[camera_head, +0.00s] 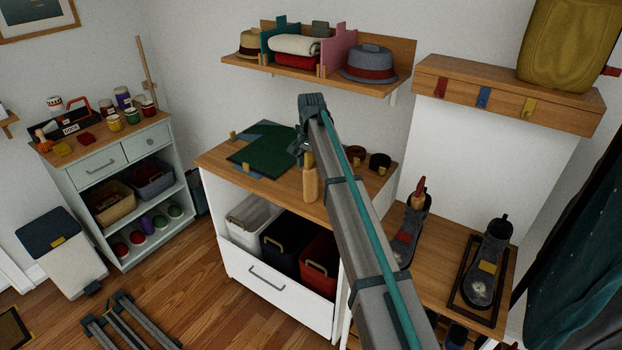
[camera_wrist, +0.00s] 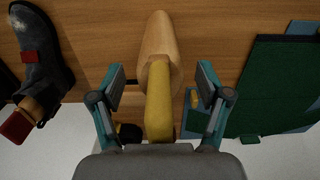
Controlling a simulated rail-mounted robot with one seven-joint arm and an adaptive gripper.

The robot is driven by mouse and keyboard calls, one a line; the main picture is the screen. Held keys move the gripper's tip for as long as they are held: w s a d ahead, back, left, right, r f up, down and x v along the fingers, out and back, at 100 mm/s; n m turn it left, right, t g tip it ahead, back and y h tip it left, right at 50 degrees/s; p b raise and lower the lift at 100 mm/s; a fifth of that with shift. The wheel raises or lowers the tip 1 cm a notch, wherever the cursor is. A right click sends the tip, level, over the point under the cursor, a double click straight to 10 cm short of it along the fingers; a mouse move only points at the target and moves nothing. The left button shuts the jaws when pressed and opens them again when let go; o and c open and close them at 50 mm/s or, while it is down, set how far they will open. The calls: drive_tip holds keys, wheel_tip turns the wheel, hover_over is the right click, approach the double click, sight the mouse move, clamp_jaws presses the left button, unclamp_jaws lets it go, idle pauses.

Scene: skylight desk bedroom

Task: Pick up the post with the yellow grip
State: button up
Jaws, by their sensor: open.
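The post with the yellow grip (camera_head: 310,183) stands near the front edge of the wooden top of the white cabinet. It has a pale wooden body and a yellow upper part. In the wrist view its yellow grip (camera_wrist: 160,105) lies between the two fingers, with the wooden body (camera_wrist: 160,45) beyond. My gripper (camera_head: 303,148) is at the top of the post, and in the wrist view the gripper (camera_wrist: 161,85) is open. Its fingers stand apart on both sides of the post, with a visible gap on each side. My arm hides part of the cabinet top.
A dark green mat (camera_head: 262,150) lies left of the post. Dark rolled items (camera_head: 380,162) lie to the right. Boots (camera_head: 488,262) stand on a lower wooden bench at right. A shelf with hats (camera_head: 375,64) hangs above the cabinet.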

clamp_jaws()
idle(0.3)
drive_tip(key=shift+r, duration=0.15)
